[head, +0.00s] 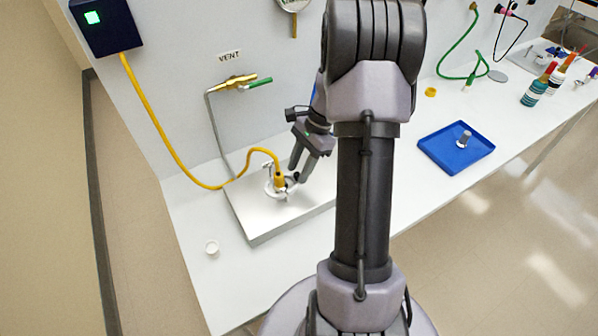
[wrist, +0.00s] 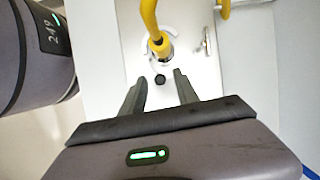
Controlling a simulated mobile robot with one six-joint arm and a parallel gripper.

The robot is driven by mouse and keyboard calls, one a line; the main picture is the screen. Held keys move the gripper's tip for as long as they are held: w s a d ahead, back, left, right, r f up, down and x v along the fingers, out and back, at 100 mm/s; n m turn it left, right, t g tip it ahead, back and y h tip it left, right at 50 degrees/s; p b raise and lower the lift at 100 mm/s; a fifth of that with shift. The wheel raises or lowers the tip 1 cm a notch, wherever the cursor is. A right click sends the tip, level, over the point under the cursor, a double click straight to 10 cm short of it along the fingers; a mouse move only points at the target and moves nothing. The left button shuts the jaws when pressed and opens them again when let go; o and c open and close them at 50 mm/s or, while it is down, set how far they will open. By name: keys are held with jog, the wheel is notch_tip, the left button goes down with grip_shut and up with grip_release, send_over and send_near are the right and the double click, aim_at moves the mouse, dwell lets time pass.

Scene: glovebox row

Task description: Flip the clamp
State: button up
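The clamp (head: 281,190) appears to be the small metal fitting on the raised silver plate (head: 257,222), around the base of a yellow hose end (head: 279,180). In the wrist view the pale metal fitting (wrist: 146,52) surrounds the hose end, with a round black knob (wrist: 160,80) on the near side. My gripper (head: 298,174) reaches down just right of the fitting. In the wrist view its two fingers (wrist: 159,77) are apart, with the knob between or just beyond their tips. I cannot tell whether they touch it. Details of the clamp are too small to read.
A yellow hose runs from a dark box (head: 106,25) with a green light. A yellow valve with a green handle (head: 256,83) sits on the wall under a VENT label. A blue tray (head: 440,140) is to the right.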

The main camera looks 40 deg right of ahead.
jog(key=shift+a+f, duration=0.1)
grip_shut()
jog(key=shift+w+r+n+p, duration=0.25)
jog(key=shift+r+n+p, duration=0.25)
jog(key=shift+p, duration=0.6)
jog(key=shift+w+a+n+g+p, duration=0.15)
jog(key=shift+w+n+g+p, duration=0.3)
jog(key=shift+n+p, duration=0.35)
jog(key=shift+w+a+f+n+g+p, duration=0.15)
jog(key=shift+w+n+g+p, duration=0.15)
jog(key=shift+n+p, duration=0.2)
jog(key=shift+w+f+n, duration=0.1)
jog(key=shift+f+n, duration=0.15)
jog(key=shift+n, duration=0.25)
